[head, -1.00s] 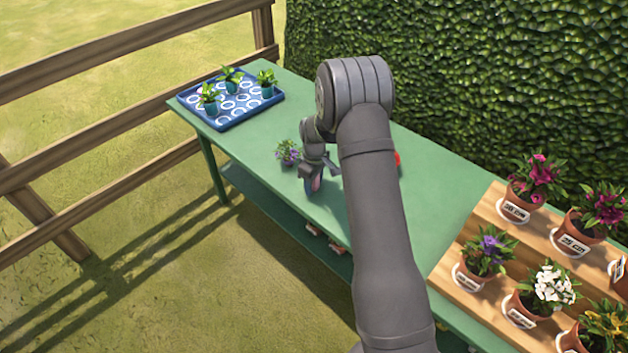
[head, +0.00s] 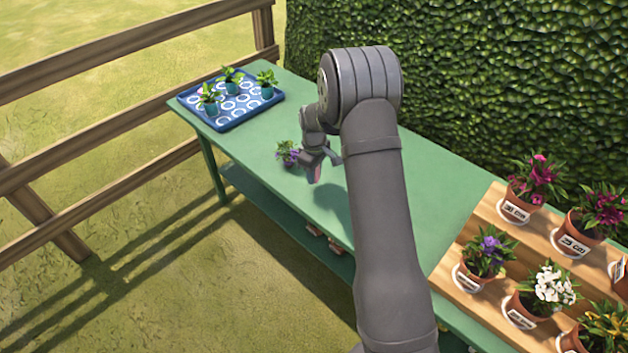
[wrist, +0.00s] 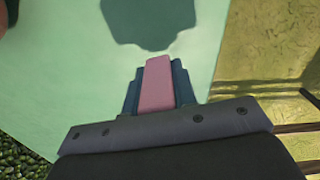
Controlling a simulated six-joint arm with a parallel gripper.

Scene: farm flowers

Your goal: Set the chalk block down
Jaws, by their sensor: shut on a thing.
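The chalk block (wrist: 157,86) is pink and oblong. In the wrist view it sits between the two dark fingers of my gripper (wrist: 158,88), which is shut on it. In the head view my gripper (head: 315,172) is above the green table (head: 250,155), near its front edge, and a bit of the pink block (head: 315,174) shows at its tip. A dark shadow lies on the table apart from the block, so the block appears held above the surface.
A small purple-flowered plant (head: 287,153) stands just left of my gripper. A blue tray (head: 236,121) with small potted plants is at the table's far left. A wooden stepped stand (head: 462,253) with potted flowers is at the right. Table between is mostly clear.

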